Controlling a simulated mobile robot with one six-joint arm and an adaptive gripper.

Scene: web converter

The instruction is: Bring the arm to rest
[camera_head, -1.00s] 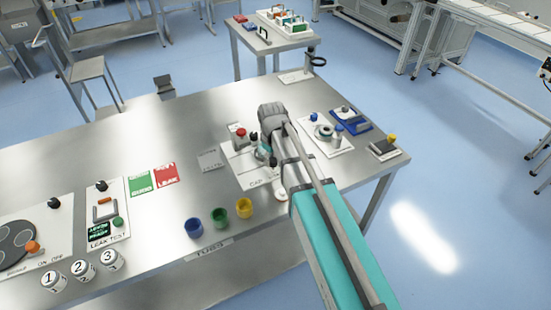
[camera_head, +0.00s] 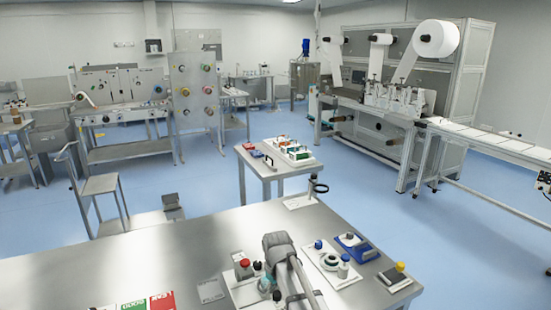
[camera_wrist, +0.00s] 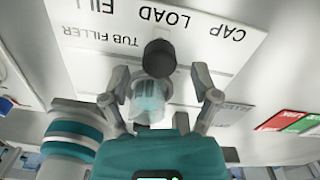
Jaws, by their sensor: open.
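My gripper (camera_wrist: 160,88) shows in the wrist view with its two fingers spread apart. Between the fingers is a pale, see-through part with teal (camera_wrist: 148,103), and a dark round knob (camera_wrist: 159,58) stands just beyond it. I cannot tell whether the fingers touch either. Behind them is a white panel (camera_wrist: 100,45) lettered "TUB FILLER", "LOAD", "FILL" and "CAP". In the head view my grey wrist (camera_head: 279,246) is over the table, beside the station with a red-topped part (camera_head: 243,264). My gripper is mostly hidden there.
The metal table (camera_head: 170,245) fills the lower part of the head view. Right of my arm stand a white tray (camera_head: 316,262), a blue-based device (camera_head: 356,250) and a pad with a yellow knob (camera_head: 396,276). A small side table (camera_head: 250,163) stands behind. Blue floor (camera_head: 440,235) is open at right.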

